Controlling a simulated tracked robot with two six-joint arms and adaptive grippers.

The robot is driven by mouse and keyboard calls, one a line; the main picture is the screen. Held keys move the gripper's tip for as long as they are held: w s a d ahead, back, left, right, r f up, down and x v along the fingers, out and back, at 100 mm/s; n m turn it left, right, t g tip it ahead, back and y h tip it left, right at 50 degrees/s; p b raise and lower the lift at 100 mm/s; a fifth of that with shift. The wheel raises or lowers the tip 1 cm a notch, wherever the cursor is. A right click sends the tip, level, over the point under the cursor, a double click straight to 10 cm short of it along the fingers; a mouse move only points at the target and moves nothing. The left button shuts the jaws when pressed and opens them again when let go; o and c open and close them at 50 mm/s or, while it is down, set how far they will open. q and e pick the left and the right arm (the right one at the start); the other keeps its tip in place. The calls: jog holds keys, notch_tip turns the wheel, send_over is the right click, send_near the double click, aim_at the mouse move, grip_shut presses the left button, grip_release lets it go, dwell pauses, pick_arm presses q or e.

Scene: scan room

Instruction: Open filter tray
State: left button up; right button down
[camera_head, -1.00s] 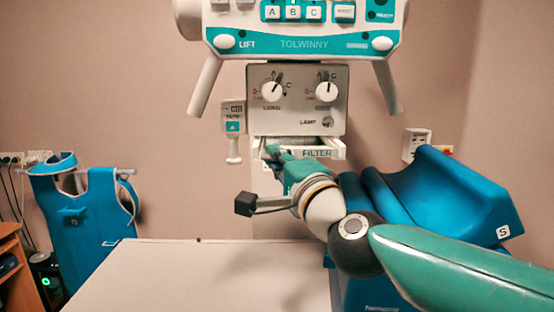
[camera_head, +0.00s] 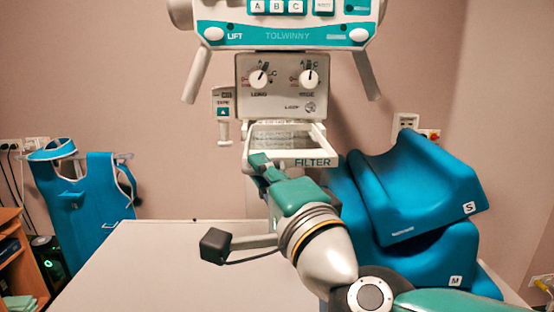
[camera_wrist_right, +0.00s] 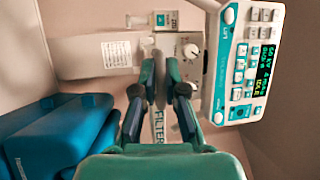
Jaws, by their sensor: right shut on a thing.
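The filter tray (camera_head: 316,161) is a white frame with a "FILTER" label on its front. It sticks out below the white knob housing (camera_head: 286,112), and its inside shows from above. My right gripper (camera_head: 260,164) is at the left part of the tray's front edge, shut on it. In the right wrist view, the two dark fingers (camera_wrist_right: 160,80) close around the tray's edge, with the "FILTER" label (camera_wrist_right: 158,127) beside them. The fingers hide part of the tray there. My left gripper is not in view.
A white table (camera_head: 170,265) lies below, its top clear. Blue padded cushions (camera_head: 420,190) are stacked to the right, close to my right arm. A handset (camera_head: 223,115) hangs left of the housing. A blue apron (camera_head: 90,200) hangs at the far left.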

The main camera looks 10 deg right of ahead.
jog(key=s, duration=0.2)
jog(key=shift+s+a+f, duration=0.1)
jog(key=shift+s+a, duration=0.1)
jog(key=shift+s, duration=0.15)
jog(key=shift+w, duration=0.1)
jog(key=c, duration=1.2)
grip_release()
jog(key=shift+c, duration=0.2)
jog(key=v, duration=1.2)
